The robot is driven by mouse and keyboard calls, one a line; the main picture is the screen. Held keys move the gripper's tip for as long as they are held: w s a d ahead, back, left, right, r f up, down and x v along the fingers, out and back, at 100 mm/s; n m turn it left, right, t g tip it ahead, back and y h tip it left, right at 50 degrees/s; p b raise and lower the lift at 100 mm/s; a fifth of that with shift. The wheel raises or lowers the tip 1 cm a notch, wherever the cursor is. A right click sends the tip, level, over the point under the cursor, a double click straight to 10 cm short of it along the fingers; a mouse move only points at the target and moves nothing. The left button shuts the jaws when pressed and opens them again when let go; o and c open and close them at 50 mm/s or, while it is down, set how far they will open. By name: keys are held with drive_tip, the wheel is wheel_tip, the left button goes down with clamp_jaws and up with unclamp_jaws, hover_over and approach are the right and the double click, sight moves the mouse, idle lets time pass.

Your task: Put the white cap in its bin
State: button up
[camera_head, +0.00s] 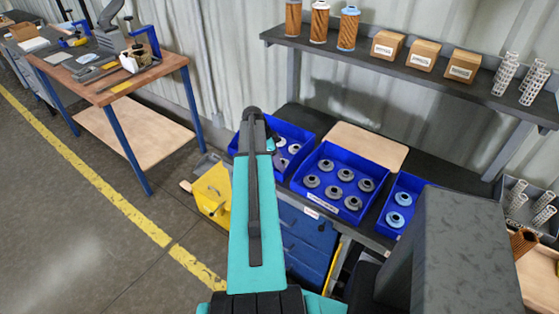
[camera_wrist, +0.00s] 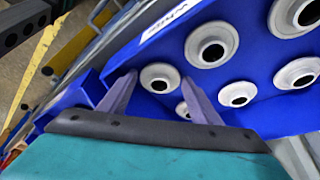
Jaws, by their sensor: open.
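Several white caps with dark centre holes lie in a blue bin (camera_wrist: 255,65) in the wrist view. One white cap (camera_wrist: 146,72) shows between and beyond my fingertips, and another (camera_wrist: 181,112) is partly hidden nearer the jaws. My gripper (camera_wrist: 158,80) is open over this bin, with no cap clamped between its fingers. In the head view the left blue bin (camera_head: 303,134) holds white caps (camera_head: 293,149). My arm hides its left part and my fingers there.
A middle blue bin (camera_head: 327,205) holds grey caps, and a right blue bin (camera_head: 380,222) holds light blue caps. A shelf (camera_head: 430,80) with cartridges and boxes runs above. A tan board (camera_head: 370,145) lies behind the bins. A yellow box (camera_head: 211,190) stands at the left.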

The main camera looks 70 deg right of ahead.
drive_tip(key=shift+w+r, duration=0.1)
drive_tip(key=shift+r, duration=0.15)
drive_tip(key=b+v, duration=0.4)
drive_tip(key=v, duration=0.7)
drive_tip(key=shift+r, duration=0.3)
drive_tip(key=shift+w+a, duration=0.1)
idle(0.5)
